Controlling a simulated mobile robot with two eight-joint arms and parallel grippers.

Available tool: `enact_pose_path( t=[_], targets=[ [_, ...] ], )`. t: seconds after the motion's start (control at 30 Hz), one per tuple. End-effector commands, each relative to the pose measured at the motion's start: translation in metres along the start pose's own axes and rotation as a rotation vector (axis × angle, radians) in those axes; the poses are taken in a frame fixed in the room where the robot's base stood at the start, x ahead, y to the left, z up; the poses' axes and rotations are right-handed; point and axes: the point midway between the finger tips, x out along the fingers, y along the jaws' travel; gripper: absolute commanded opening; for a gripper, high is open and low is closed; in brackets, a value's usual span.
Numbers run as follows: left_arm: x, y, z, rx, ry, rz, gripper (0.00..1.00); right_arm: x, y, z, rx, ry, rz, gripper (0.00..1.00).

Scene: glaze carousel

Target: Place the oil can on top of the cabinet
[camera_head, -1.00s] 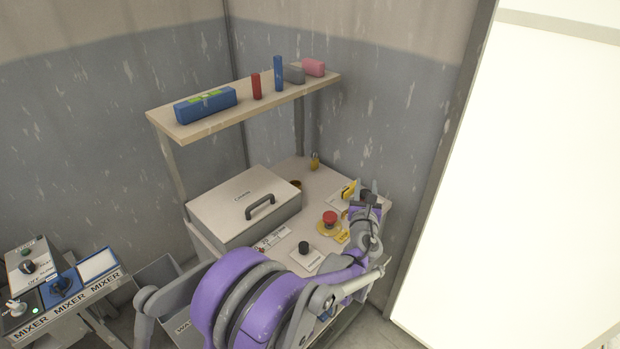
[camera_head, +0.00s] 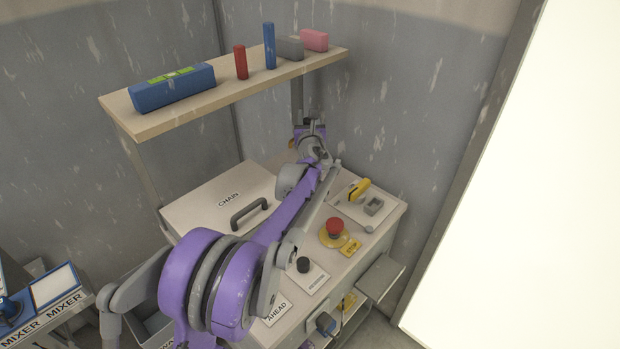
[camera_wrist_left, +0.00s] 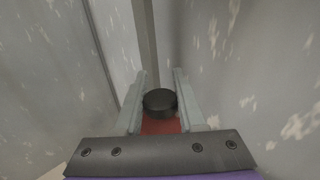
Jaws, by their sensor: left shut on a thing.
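My left gripper (camera_head: 311,122) is over the back of the cabinet (camera_head: 278,271), below the right end of the shelf. In the left wrist view its two fingers (camera_wrist_left: 157,105) are shut on a red thing with a round black top, which looks like the oil can (camera_wrist_left: 160,101). In the head view the gripper and wrist mostly hide this thing. My left arm crosses over the cabinet top and covers its middle. My right gripper is not in view.
A wooden shelf (camera_head: 150,124) above holds blue, red, grey and pink things. On the cabinet are a box marked CHAIN (camera_head: 200,204), a red stop button (camera_head: 335,227), a black knob (camera_head: 303,265) and a yellow handle (camera_head: 358,189). A bright panel (camera_head: 540,200) stands at right.

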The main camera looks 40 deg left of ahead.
Motion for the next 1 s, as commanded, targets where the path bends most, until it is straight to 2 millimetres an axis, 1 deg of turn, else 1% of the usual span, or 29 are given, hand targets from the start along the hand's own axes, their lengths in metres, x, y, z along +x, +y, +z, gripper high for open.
enact_pose_path(
  t=[0.03,0.17,0.3,0.4,0.63,0.8,0.87,1.0],
  targets=[
    [0.0,-0.001,-0.01,0.002,0.002,0.0,0.0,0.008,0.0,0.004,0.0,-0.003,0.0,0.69],
    [0.0,-0.001,-0.024,0.003,0.003,0.0,0.0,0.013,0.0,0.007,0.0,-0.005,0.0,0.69],
    [0.0,-0.001,-0.05,0.003,0.003,0.0,0.0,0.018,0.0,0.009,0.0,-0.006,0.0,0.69],
    [0.0,-0.001,-0.066,0.003,0.003,0.0,0.0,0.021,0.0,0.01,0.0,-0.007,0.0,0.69],
    [0.0,-0.001,-0.084,0.003,0.002,0.0,0.0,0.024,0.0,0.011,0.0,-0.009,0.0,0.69],
    [0.0,-0.001,-0.109,0.003,0.002,0.0,0.0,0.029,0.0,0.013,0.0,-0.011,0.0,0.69],
    [0.0,-0.001,-0.113,0.003,0.002,0.0,0.0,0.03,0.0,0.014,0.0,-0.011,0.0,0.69],
    [-0.001,-0.001,-0.112,0.002,0.002,0.0,0.0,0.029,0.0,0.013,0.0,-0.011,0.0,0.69]
  ],
)
